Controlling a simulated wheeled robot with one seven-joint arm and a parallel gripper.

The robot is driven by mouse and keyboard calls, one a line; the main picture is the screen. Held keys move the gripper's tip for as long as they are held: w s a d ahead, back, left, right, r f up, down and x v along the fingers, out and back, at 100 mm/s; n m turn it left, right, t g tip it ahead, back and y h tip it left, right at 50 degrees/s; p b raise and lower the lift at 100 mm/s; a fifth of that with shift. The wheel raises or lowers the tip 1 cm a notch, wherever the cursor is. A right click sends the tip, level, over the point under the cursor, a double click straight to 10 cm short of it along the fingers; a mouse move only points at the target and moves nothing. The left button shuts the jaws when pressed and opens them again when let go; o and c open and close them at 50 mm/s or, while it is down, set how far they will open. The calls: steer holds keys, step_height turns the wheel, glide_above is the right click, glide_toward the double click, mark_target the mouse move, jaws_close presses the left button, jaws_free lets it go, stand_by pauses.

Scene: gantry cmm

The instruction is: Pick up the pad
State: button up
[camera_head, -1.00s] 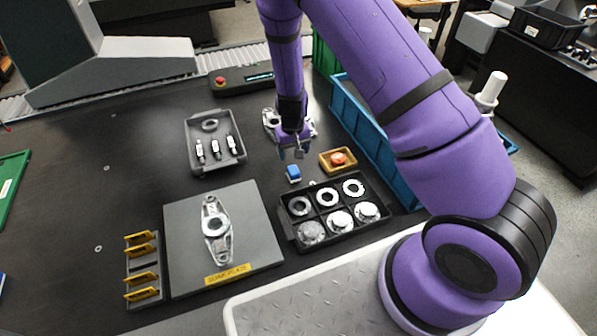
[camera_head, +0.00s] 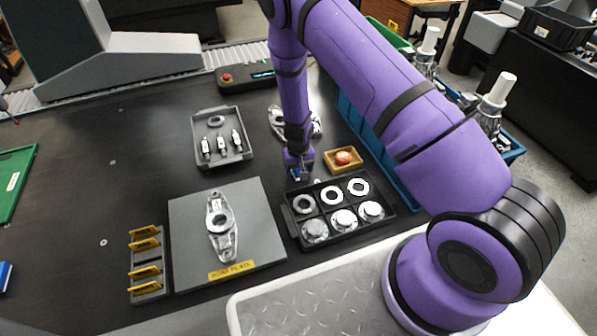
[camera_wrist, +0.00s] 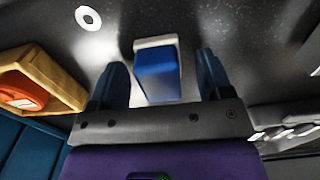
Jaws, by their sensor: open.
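The pad, a small blue block with a white layer at one end, shows in the wrist view (camera_wrist: 158,74). It lies on the dark table between the two blue fingers of my gripper (camera_wrist: 161,78). The fingers are open, with a visible gap on each side of the pad. In the head view my gripper (camera_head: 300,178) points down just behind the black compartment tray, and it mostly hides the pad there.
A black tray (camera_head: 291,228) of rings and round metal parts stands close in front of my gripper. A small yellow-brown tray (camera_head: 331,165) with a red-orange item is to the right. A grey tray (camera_head: 195,127) lies left, a grey plate (camera_head: 188,270) front left, and a blue bin (camera_head: 372,158) right.

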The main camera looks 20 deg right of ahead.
steer(key=shift+c, duration=0.2)
steer(key=c, duration=1)
step_height(320, 180, up, 10)
steer(key=shift+f, duration=0.1)
